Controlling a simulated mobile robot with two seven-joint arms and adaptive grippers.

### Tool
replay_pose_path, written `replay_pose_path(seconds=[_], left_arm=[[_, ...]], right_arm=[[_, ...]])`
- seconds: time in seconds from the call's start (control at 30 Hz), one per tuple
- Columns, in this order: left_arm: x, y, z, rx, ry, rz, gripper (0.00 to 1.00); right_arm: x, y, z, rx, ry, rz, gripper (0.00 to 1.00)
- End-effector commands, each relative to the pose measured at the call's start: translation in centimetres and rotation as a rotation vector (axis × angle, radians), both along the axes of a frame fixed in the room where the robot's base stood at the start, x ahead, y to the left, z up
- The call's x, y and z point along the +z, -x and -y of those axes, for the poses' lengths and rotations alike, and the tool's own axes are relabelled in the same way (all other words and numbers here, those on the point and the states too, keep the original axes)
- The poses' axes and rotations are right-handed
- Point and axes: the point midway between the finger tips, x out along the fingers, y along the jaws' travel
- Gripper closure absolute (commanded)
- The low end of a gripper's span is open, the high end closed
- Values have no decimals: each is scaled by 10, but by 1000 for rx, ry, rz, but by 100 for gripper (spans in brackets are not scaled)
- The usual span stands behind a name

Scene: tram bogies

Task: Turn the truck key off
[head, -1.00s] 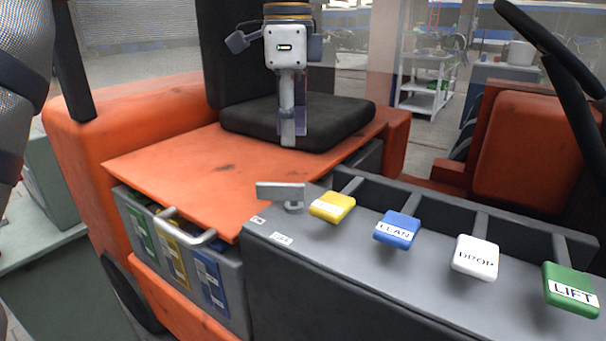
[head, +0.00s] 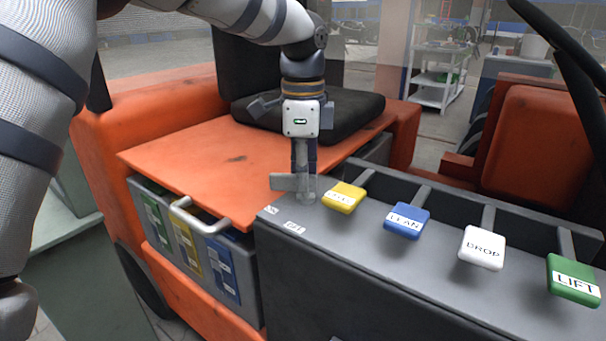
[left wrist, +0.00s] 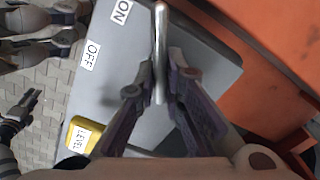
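The truck key (head: 288,182) is a flat grey metal handle on a short post at the left end of the grey console (head: 330,250). My left gripper (head: 305,190) points down over it. In the left wrist view the key (left wrist: 160,35) shows edge-on as a silver bar between the two fingers (left wrist: 162,85). A narrow gap shows between the fingers, and they look not closed on it. The ON label (left wrist: 121,11) and OFF label (left wrist: 90,55) are on the console beside the key. What looks like my right gripper (left wrist: 18,113) is small at the left edge there.
Yellow (head: 343,197), blue (head: 407,221), white (head: 482,248) and green (head: 574,279) lever knobs line the console to the right of the key. The yellow one is close to my left gripper. An orange panel (head: 220,160) and black seat (head: 345,120) lie behind.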

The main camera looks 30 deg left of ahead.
Motion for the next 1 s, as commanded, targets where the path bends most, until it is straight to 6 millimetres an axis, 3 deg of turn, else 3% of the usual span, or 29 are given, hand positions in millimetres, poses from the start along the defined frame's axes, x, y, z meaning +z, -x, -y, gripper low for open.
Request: replay_pose_path(seconds=[0.47, 1.0], left_arm=[[0, 0, 0, 104, -2, -1, 100], [0, 2, 2, 590, -1, -1, 100]], right_arm=[[1, -1, 0, 0, 0, 3, 54], [1, -1, 0, 0, 0, 6, 54]])
